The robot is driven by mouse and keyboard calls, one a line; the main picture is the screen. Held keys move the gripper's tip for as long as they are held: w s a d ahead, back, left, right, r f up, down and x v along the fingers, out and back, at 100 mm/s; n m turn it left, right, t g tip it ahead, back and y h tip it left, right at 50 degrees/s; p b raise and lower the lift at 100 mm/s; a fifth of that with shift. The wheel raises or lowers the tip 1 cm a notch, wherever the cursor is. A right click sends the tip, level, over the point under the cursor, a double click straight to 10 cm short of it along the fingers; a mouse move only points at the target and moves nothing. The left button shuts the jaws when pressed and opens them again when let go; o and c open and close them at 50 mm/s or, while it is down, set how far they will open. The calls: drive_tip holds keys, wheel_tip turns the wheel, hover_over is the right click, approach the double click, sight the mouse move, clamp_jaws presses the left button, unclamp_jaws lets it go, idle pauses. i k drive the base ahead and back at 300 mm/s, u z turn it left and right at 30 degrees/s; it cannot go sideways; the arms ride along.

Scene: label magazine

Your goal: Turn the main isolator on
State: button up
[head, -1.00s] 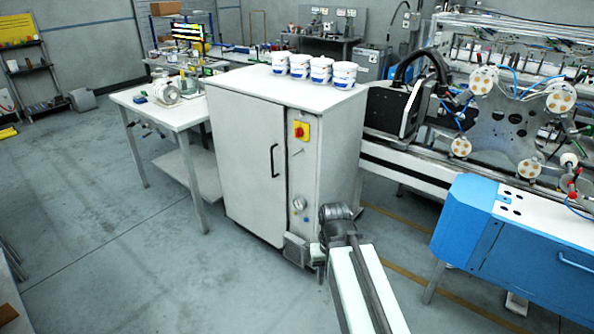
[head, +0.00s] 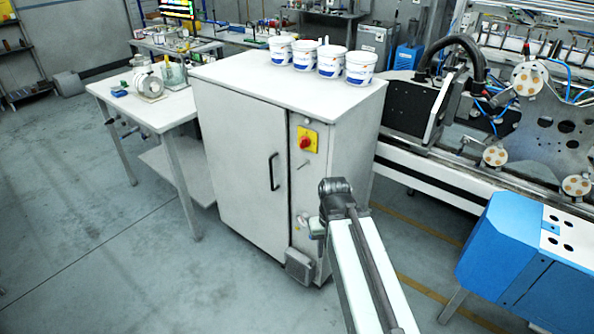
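The main isolator (head: 306,142) is a red rotary knob on a yellow plate. It sits high on the narrow right-hand front strip of the white cabinet (head: 238,172). The knob is too small in the head view to read its position. My arm comes up from the bottom right, and its dark wrist is in front of the cabinet's lower right part, below the isolator. My gripper (head: 317,228) shows only as a small part left of the wrist, apart from the isolator. Its fingers cannot be made out.
The cabinet door has a black handle (head: 273,171). A grey vented box (head: 299,266) sticks out low on the cabinet. White tubs (head: 329,60) stand on top. A workbench (head: 150,112) is at left, a blue machine cover (head: 505,245) at right. The floor in front is clear.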

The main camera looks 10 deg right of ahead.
sight(304, 140)
drive_tip(key=k, duration=1.3)
drive_tip(key=u, duration=0.25)
drive_tip(key=i, duration=1.25)
drive_tip(key=u, duration=0.9)
drive_tip(key=i, duration=0.5)
drive_tip(key=u, duration=0.3)
drive_tip(key=k, duration=0.8)
drive_tip(key=u, duration=0.15)
drive_tip(key=i, duration=0.85)
drive_tip(key=z, duration=0.05)
